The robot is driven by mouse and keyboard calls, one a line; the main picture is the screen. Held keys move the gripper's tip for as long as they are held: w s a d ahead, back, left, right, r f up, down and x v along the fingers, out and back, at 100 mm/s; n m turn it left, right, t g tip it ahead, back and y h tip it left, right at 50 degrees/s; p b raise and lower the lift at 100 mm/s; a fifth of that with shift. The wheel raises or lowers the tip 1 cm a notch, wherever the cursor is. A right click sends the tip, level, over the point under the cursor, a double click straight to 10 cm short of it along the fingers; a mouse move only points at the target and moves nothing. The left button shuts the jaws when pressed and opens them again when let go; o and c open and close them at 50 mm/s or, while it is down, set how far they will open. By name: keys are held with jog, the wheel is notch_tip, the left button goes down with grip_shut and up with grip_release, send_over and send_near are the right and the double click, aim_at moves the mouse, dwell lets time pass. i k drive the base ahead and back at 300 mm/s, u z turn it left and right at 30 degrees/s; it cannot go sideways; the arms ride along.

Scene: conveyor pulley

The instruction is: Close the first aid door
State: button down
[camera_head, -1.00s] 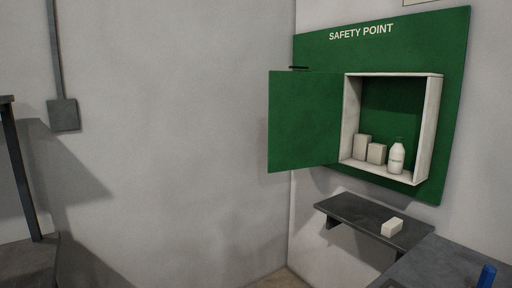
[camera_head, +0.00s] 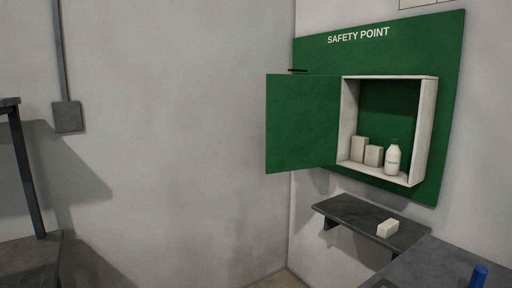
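The first aid door (camera_head: 302,124) is a flat green panel in the head view. It stands wide open, swung out to the left of the white cabinet (camera_head: 421,133). The cabinet is set on a green board (camera_head: 445,75) marked "SAFETY POINT". Inside it stand two pale boxes (camera_head: 359,149) and a white bottle (camera_head: 393,160). A small dark bar (camera_head: 298,70) shows at the door's top edge. My gripper is not in the view.
A dark shelf (camera_head: 352,213) below the cabinet holds a small white block (camera_head: 388,229). A grey surface (camera_head: 440,262) with a blue object (camera_head: 479,276) is at lower right. A dark frame (camera_head: 24,170) stands at far left. The space before the door looks clear.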

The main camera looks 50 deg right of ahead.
aim_at(302, 111)
jog(key=z, duration=0.1)
jog(key=i, duration=0.9)
jog(key=u, duration=0.05)
